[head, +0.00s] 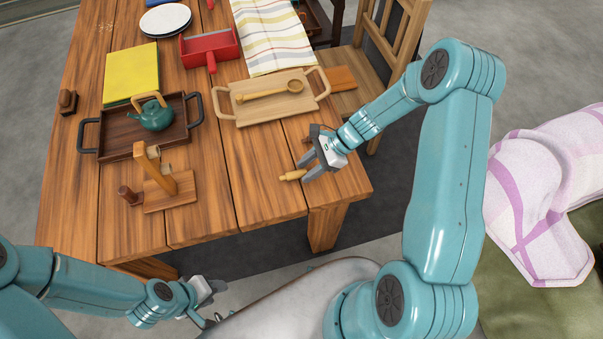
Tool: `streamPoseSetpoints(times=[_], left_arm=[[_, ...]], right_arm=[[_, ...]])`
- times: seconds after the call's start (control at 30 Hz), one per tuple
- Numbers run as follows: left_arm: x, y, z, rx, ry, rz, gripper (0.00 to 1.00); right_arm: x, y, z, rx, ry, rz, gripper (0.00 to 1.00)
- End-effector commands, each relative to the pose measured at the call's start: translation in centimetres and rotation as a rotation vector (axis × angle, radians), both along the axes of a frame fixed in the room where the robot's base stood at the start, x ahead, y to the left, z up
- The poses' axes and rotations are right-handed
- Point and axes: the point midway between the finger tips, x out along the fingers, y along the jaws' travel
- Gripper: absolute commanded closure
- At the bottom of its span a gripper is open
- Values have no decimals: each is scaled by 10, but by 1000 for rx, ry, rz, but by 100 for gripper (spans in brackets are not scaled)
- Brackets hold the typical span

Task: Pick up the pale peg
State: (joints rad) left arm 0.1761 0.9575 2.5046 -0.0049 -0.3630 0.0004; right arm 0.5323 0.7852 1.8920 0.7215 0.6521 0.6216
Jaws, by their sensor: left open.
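The pale peg (291,176) lies on the wooden table near its front right corner. My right gripper (306,168) is just right of the peg, low over the table, with its fingers spread apart. The peg's right end is close to the nearer finger; I cannot tell whether they touch. My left gripper (214,301) is open and empty, below the table's front edge, far from the peg.
A wooden stand (170,201) and dark peg (127,194) are at the front left. A dark tray (116,151) carries a teal teapot (156,115). A light tray (233,105) holds a wooden spoon (270,92). A chair (395,40) stands at the right. The table's front middle is clear.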

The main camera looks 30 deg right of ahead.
Motion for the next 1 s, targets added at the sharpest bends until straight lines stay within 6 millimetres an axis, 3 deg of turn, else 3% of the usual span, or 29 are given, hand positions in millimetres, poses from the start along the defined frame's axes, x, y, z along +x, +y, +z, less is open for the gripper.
streamPoseSetpoints(times=[0.17,0.27,0.3,0.57,1.0], left_arm=[[0,0,0,0,0,0,57],[0,0,0,0,0,0,57],[0,0,0,0,0,0,57],[0,0,5,0,0,0,57],[0,0,27,0,0,0,57]], right_arm=[[0,0,1,0,0,0,64],[0,0,1,0,0,0,97],[0,0,0,0,0,0,100],[0,0,6,0,0,0,100],[0,0,36,1,0,0,100]])
